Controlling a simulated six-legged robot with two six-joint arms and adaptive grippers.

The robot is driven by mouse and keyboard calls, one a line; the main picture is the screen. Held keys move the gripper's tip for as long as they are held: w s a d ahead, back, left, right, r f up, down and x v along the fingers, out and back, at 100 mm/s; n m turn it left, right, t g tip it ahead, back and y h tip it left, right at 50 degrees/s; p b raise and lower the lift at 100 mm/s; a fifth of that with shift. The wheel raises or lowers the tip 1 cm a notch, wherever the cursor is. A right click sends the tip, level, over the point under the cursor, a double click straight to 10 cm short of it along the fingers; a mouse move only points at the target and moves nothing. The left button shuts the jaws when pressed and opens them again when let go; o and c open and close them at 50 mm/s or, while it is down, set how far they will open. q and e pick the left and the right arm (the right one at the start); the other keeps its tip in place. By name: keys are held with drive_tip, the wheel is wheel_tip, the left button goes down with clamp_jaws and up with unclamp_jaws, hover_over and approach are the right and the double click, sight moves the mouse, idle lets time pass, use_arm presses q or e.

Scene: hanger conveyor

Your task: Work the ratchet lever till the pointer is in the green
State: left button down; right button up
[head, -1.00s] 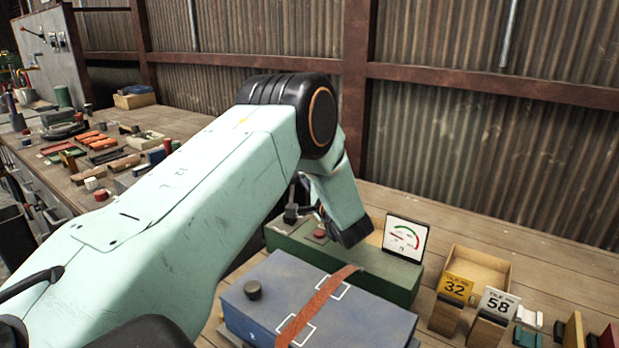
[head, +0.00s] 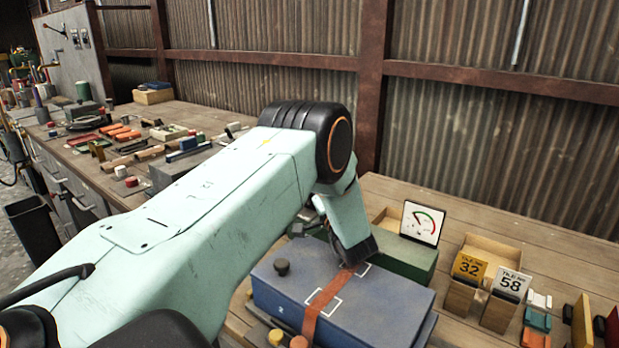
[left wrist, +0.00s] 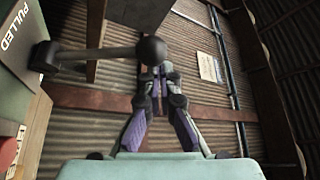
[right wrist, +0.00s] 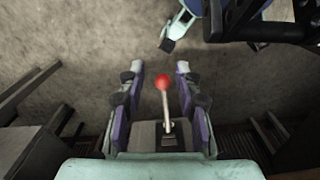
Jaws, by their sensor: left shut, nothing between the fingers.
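The dial (head: 423,222) stands on the back of the green box (head: 408,262), with red and green on its arc; I cannot read its pointer surely. The lever shows in the left wrist view as a rod with a black ball knob (left wrist: 151,50), running from a pivot at the left. My left gripper (left wrist: 160,76) is shut and empty, its tips close below the knob in the picture; contact is unclear.
A blue case (head: 380,302) with a red strap lies in front of the green box. Number signs 32 (head: 469,267) and 58 (head: 511,285) stand to the right. A wooden tray (head: 493,252) is behind them. Tools crowd the left bench.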

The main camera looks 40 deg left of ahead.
use_arm(q)
drive_tip(key=shift+f, duration=0.3)
drive_tip(key=shift+f, duration=0.1)
idle(0.3)
drive_tip(key=r+v, duration=0.3)
drive_tip(key=v, duration=0.9)
drive_tip(key=shift+s+d, duration=0.2)
drive_tip(key=shift+d, duration=0.55)
idle(0.6)
